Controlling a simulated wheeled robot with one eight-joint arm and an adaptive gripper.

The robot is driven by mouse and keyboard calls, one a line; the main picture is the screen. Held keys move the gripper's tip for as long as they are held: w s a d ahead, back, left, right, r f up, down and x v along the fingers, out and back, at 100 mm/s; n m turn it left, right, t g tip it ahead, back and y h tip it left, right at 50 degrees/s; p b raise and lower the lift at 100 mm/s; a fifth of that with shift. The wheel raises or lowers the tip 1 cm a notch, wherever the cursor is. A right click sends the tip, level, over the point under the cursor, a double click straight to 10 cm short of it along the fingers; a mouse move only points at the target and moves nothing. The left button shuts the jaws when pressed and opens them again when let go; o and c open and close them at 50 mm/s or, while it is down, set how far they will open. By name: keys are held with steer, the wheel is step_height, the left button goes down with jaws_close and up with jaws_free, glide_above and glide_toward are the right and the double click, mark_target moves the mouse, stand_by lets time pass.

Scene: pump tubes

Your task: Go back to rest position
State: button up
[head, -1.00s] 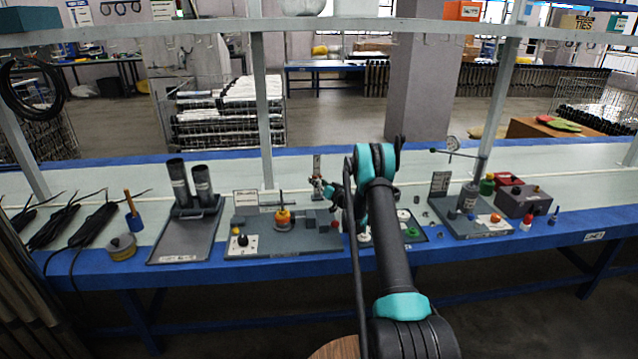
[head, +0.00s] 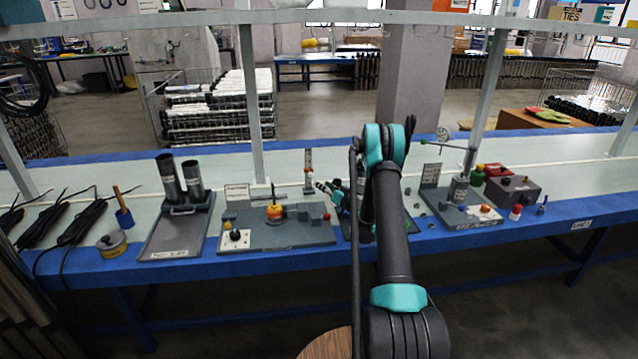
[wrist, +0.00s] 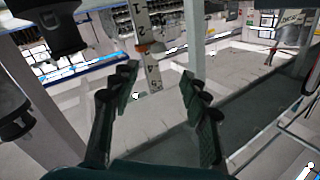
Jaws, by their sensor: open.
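My gripper (wrist: 160,82) is open in the wrist view, with its two dark fingers spread apart and nothing held between them. A pale upright piece with markings and an orange band (wrist: 146,45) shows beyond the fingertips. In the head view my gripper (head: 324,187) is small, above the bench and left of my dark arm with teal joints, near a slim upright piece (head: 308,168). My arm hides part of the dark tray behind it.
The long bench (head: 110,172) has a blue front edge. It carries a stand with two dark tubes (head: 167,178), a grey fixture with an orange part (head: 274,212), and a grey box (head: 513,191). A shelf (head: 200,27) on posts spans above. A round wooden top (head: 327,346) is below.

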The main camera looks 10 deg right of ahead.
steer(key=shift+s+d, duration=0.1)
steer(key=shift+s, duration=0.15)
steer(key=s+a+r+n+g+h, duration=0.1)
steer(key=s+a+r+g, duration=0.2)
steer(key=s+a+r, duration=0.5)
steer(key=s+a+r+n+g, duration=0.1)
steer(key=s+r+g, duration=0.3)
steer(key=s, duration=0.8)
steer(key=s+d+f+m+g+h, duration=0.1)
steer(key=s+d+h, duration=0.1)
steer(key=s, duration=1)
steer(key=s+d+f+m+g+h, duration=0.1)
steer(key=s+d+g+h, duration=0.1)
steer(key=s, duration=0.9)
steer(key=s+d+f+m+g+h, duration=0.1)
steer(key=s+d+f+h, duration=0.1)
steer(key=s, duration=1)
steer(key=shift+s+d+g+h, duration=0.35)
steer(key=shift+d+h, duration=0.25)
steer(key=shift+d, duration=0.25)
